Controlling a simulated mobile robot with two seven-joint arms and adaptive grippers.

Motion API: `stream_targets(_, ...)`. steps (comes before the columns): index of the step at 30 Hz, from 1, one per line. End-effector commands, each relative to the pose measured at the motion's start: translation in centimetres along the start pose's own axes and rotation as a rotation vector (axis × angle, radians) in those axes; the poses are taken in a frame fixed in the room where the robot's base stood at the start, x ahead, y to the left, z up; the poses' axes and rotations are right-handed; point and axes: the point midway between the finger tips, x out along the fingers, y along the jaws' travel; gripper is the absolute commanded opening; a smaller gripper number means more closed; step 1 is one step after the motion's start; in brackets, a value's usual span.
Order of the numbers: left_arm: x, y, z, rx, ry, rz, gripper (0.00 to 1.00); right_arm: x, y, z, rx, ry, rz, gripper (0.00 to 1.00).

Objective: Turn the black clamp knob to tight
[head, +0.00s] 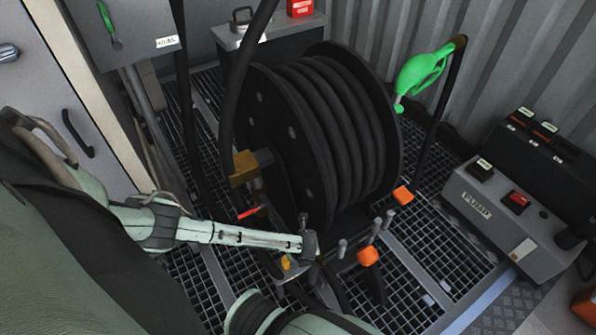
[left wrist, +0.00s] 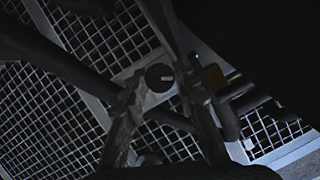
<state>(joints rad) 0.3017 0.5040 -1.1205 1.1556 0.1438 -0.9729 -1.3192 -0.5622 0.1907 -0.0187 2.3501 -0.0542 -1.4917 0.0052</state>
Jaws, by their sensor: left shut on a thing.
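The black clamp knob (left wrist: 159,77) shows in the left wrist view as a dark round cap with a small pale mark at its right side. The two fingers of my left gripper (head: 309,243) are shut on it, one on each side. In the head view this gripper is low at the front of the hose reel (head: 325,135), and I cannot make out the knob clearly behind the fingers. My right gripper is not in view.
A brass fitting (head: 245,168) and a red handle (head: 250,212) are up and left. A grey pump box (head: 500,215) stands right; open grating floor lies between.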

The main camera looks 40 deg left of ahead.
Motion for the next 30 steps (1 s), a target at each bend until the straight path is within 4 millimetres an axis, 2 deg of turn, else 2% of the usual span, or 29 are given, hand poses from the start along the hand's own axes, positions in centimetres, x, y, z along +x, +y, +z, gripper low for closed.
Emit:
stream_targets(8, 0.0, 0.0, 0.1, -0.001, -0.001, 0.000, 0.00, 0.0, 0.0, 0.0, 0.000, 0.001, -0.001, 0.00)
stream_targets(9, 0.0, 0.0, 0.1, 0.000, -0.001, 0.000, 0.30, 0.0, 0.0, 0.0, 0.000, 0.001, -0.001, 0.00)
stream_targets(14, 0.0, 0.0, 0.1, 0.000, -0.001, 0.000, 0.50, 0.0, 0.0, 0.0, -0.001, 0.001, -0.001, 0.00)
stream_targets(25, -0.2, 0.1, 0.0, 0.001, 0.001, 0.001, 0.50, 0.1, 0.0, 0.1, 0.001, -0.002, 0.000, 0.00)
stream_targets(30, -1.8, 0.0, 0.0, 0.000, 0.001, -0.002, 0.50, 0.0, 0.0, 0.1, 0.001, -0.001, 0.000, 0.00)
